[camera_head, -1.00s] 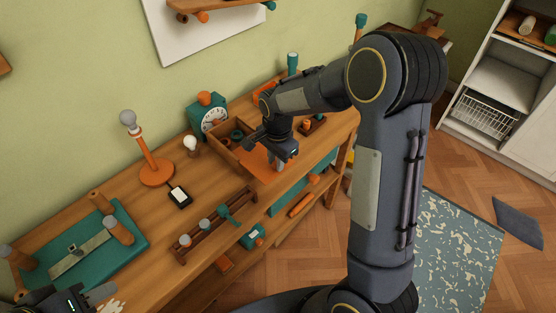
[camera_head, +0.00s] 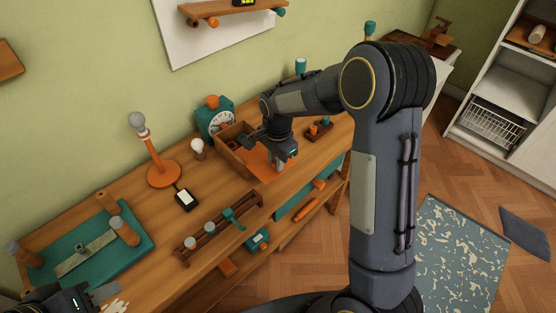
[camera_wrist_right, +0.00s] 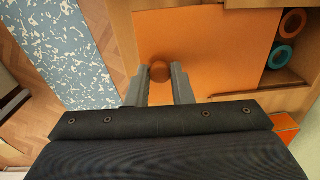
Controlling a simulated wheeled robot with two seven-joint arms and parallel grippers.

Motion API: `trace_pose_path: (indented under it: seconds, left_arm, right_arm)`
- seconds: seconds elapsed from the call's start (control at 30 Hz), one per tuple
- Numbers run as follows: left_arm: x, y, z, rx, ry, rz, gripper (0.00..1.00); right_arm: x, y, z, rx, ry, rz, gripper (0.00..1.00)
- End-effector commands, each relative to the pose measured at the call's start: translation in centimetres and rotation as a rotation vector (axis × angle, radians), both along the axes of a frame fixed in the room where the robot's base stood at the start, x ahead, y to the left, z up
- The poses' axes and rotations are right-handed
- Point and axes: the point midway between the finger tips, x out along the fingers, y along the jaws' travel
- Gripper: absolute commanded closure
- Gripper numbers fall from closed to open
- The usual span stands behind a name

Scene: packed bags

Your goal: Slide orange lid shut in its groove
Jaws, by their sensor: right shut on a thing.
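In the wrist view an orange ring (camera_wrist_right: 293,22) and a teal ring (camera_wrist_right: 281,57) show in that strip. My right gripper (camera_wrist_right: 160,88) is shut on the lid's round knob (camera_wrist_right: 160,71). In the head view the right gripper (camera_head: 279,163) stands over the lid (camera_head: 258,162) and hides part of it. My left gripper (camera_head: 98,298) is at the bottom left, partly cut off, away from the box; its jaw opening is unclear.
A rack (camera_head: 215,225) lies along the front edge.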

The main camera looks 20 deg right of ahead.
Motion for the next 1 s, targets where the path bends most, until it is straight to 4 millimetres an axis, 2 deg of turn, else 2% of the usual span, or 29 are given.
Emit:
trace_pose_path:
  seconds: [1.0]
  left_arm:
    - [0.0, 0.0, 0.6, 0.000, 0.000, 0.000, 0.64]
  right_arm:
    - [2.4, 0.9, 0.0, 0.000, 0.001, 0.000, 1.00]
